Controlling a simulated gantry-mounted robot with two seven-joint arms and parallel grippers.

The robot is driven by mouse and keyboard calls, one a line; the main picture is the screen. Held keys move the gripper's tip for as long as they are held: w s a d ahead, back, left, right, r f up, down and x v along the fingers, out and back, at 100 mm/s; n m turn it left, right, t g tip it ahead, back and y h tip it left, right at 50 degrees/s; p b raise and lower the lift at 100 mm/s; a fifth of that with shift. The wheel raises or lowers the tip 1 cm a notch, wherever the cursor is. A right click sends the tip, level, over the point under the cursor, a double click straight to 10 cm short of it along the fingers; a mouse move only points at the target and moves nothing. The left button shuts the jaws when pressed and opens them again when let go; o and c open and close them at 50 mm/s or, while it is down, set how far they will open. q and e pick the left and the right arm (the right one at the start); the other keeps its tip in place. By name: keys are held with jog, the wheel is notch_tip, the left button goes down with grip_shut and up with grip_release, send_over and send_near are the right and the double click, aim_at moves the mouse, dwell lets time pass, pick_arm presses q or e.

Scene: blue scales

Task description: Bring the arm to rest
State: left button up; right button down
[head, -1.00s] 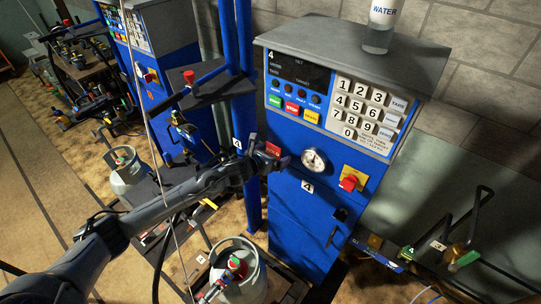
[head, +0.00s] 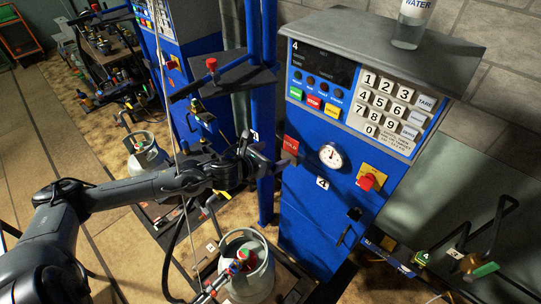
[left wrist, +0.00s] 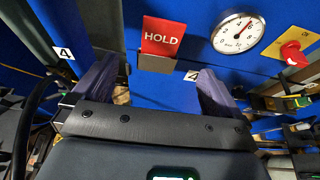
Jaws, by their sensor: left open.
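My left arm comes in from the left in the head view, stretched toward the front of the blue scale cabinet (head: 312,222). My left gripper (head: 276,160) is open in front of the cabinet, near a red HOLD card (head: 291,145). In the left wrist view, the two fingers of the gripper (left wrist: 150,88) stand wide apart with nothing between them. The HOLD card (left wrist: 163,36) stands upright in a small holder on the cabinet, beyond the fingers. My right gripper is not in view.
A pressure gauge (head: 331,156) and a red knob on a yellow plate (head: 370,180) are on the cabinet front. A gas cylinder (head: 251,272) stands below the arm. A water bottle (head: 410,28) stands on the cabinet top. Free floor lies at left.

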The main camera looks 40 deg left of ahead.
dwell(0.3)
pick_arm(q)
jog(key=s+d+f+n+g+h, duration=0.1)
jog(key=s+d+f+n+g, duration=0.1)
jog(key=s+d+f, duration=0.55)
jog(key=s+d+f+n+g, duration=0.25)
jog(key=s+d+n, duration=0.35)
jog(key=s+n, duration=0.3)
jog(key=s+d+f+n+g, duration=0.2)
jog(key=s+d+f+n, duration=0.3)
jog(key=n, duration=0.5)
jog(key=s+r+n+g, duration=0.2)
jog(key=s+n+g, duration=0.2)
jog(key=s+n, duration=0.55)
jog(key=w+r+n+p, duration=0.3)
jog(key=r+p, duration=1.2)
jog(key=p, duration=0.1)
jog(key=shift+r+t, duration=0.35)
jog(key=shift+w+d, duration=0.1)
